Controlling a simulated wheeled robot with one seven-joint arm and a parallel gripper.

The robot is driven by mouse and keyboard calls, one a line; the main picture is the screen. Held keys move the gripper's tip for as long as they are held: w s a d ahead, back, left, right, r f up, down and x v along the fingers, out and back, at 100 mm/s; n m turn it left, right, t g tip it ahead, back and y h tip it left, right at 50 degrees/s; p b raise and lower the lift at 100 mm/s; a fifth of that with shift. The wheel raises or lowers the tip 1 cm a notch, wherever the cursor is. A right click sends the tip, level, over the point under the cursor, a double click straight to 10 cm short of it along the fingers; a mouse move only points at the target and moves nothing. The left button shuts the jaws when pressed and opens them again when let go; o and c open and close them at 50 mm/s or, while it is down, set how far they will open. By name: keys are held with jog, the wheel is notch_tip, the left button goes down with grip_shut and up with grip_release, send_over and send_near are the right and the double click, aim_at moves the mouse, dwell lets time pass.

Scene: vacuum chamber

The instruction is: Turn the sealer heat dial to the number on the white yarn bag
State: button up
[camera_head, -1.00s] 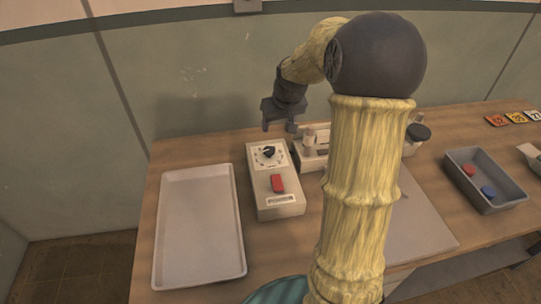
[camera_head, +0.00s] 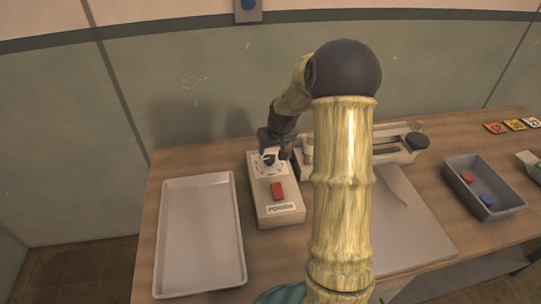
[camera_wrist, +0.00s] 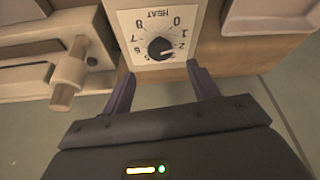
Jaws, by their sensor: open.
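The heat dial (camera_wrist: 160,48) is a round black knob with a light pointer on a numbered white plate marked HEAT. In the wrist view its pointer points to the right; I cannot read the exact number it meets. The dial sits at the far end of the cream control box (camera_head: 286,211), which has a red switch. My gripper (camera_wrist: 160,74) is open and empty. Its fingertips are just short of the dial, one toward each side, and do not visibly touch it. In the head view my gripper (camera_head: 273,150) hangs over the dial. I see no white yarn bag.
A pale empty tray (camera_head: 200,232) lies left of the box. A cream sealing machine (camera_head: 390,155) stands to its right, partly behind my arm. Farther right are a grey bin (camera_head: 488,205) with a red and a blue disc, and coloured number cards (camera_head: 515,125).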

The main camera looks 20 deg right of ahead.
aim_at(269, 158)
jog(key=p+x, duration=0.1)
jog(key=x, duration=0.6)
jog(key=shift+w+f, duration=0.15)
jog(key=shift+f, duration=0.05)
jog(key=c, duration=0.9)
